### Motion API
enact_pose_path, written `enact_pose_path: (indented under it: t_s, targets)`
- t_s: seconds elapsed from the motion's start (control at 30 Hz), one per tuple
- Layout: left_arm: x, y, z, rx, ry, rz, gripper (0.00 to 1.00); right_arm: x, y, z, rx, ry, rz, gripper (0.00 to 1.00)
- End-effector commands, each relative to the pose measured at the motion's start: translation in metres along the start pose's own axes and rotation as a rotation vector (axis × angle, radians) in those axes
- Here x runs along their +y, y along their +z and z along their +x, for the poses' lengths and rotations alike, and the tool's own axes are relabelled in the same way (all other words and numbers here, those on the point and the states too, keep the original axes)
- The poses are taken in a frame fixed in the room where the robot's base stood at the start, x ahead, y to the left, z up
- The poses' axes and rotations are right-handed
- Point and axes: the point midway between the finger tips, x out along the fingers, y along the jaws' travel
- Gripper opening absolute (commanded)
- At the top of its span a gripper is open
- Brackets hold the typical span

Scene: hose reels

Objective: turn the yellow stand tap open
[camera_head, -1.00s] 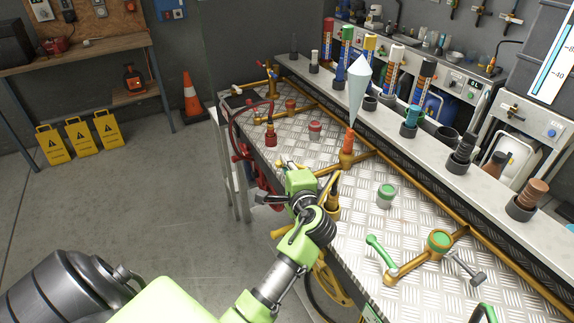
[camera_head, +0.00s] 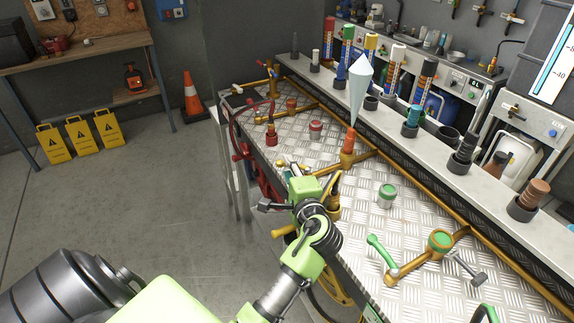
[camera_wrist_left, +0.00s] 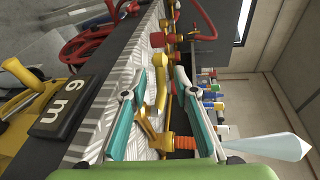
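The yellow tap (camera_wrist_left: 160,85) shows in the left wrist view as a yellow lever above a curved yellow body, between the two teal fingers of my left gripper (camera_wrist_left: 158,86). The fingers are spread wide, with visible gaps to the lever on both sides. In the head view my left gripper (camera_head: 286,170) is low over the near edge of the metal bench, pointing away. Its green body and wrist hide most of the tap there, and contact cannot be told.
On the patterned bench (camera_head: 300,150), an orange-topped fitting (camera_head: 348,142) stands on brass pipes under a pale pointed shape (camera_head: 359,90). A red wheel (camera_head: 238,130) is at the left edge. A black "6 m" plate (camera_wrist_left: 72,105) is near the gripper. A green-topped fitting (camera_head: 387,196) stands right.

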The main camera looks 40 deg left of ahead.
Motion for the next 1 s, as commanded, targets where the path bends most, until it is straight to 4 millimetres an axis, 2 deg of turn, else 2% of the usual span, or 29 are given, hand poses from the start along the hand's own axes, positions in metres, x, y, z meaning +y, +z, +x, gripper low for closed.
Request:
enact_pose_path:
  t_s: [0.03, 0.2, 0.4, 0.57, 0.8, 0.83, 0.9, 0.93, 1.0]
  targets:
    - [0.002, -0.001, -0.012, 0.003, 0.004, -0.002, 0.27, 0.001, 0.000, 0.000, 0.000, 0.001, 0.000, 0.27]
    - [0.002, 0.000, -0.049, 0.001, 0.006, -0.002, 0.27, 0.001, -0.001, 0.000, 0.001, 0.001, 0.000, 0.27]
    - [0.002, 0.000, -0.079, -0.001, 0.004, 0.000, 0.27, 0.001, -0.001, 0.000, 0.001, 0.001, 0.000, 0.27]
    - [0.001, 0.000, -0.089, -0.001, 0.003, -0.001, 0.27, 0.001, -0.001, 0.000, 0.001, 0.002, 0.000, 0.27]
    - [0.001, 0.001, -0.089, -0.001, 0.002, -0.001, 0.27, 0.001, -0.001, 0.000, 0.001, 0.001, 0.000, 0.27]
    - [0.001, 0.001, -0.089, -0.001, 0.002, -0.001, 0.22, 0.001, -0.001, 0.000, 0.001, 0.001, 0.000, 0.27]
    - [0.004, 0.002, -0.089, 0.000, 0.010, -0.007, 0.04, 0.001, -0.001, 0.000, 0.001, 0.002, 0.000, 0.27]
    - [0.007, 0.003, -0.089, 0.001, 0.020, -0.014, 0.00, 0.001, -0.001, 0.000, 0.001, 0.002, 0.000, 0.27]
    - [0.022, 0.009, -0.089, 0.007, 0.066, -0.049, 0.00, 0.001, -0.001, 0.000, 0.001, 0.002, 0.000, 0.27]
